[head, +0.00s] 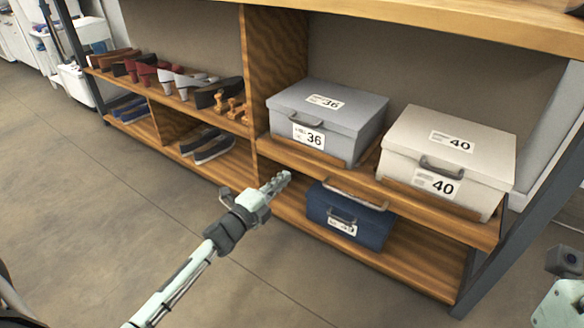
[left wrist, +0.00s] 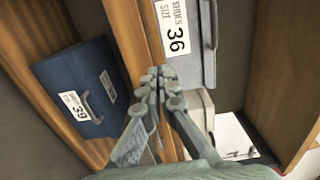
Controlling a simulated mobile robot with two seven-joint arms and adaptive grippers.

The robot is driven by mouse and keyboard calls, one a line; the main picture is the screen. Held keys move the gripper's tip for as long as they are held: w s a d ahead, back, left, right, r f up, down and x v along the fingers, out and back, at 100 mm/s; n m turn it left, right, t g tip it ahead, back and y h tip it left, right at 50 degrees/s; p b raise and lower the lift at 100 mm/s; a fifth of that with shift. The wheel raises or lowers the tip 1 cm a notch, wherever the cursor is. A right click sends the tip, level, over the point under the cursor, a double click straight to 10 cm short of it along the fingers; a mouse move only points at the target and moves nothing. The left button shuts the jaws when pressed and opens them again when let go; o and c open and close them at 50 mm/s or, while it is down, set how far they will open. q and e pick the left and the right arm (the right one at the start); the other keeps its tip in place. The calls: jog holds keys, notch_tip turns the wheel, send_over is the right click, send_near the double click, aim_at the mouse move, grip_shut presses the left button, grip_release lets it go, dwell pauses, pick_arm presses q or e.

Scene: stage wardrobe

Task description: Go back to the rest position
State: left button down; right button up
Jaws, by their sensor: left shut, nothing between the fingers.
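My left gripper (head: 280,180) is in the middle of the head view, its arm coming in from the lower left. It is in front of the wooden shelf unit, near the blue box. In the left wrist view its fingers (left wrist: 158,75) are shut together with nothing between them, and a shelf edge shows behind them. My right gripper does not clearly show; only a pale green and dark part of my body (head: 560,290) is at the lower right edge of the head view.
A grey box marked 36 (head: 328,115) and a white box marked 40 (head: 447,158) stand on the middle shelf. A blue box (head: 350,215) stands on the lower shelf. Shoes (head: 170,78) line the left shelves. The floor (head: 90,200) in front is clear.

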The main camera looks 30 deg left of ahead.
pick_arm(q)
jog(key=shift+s, duration=0.5)
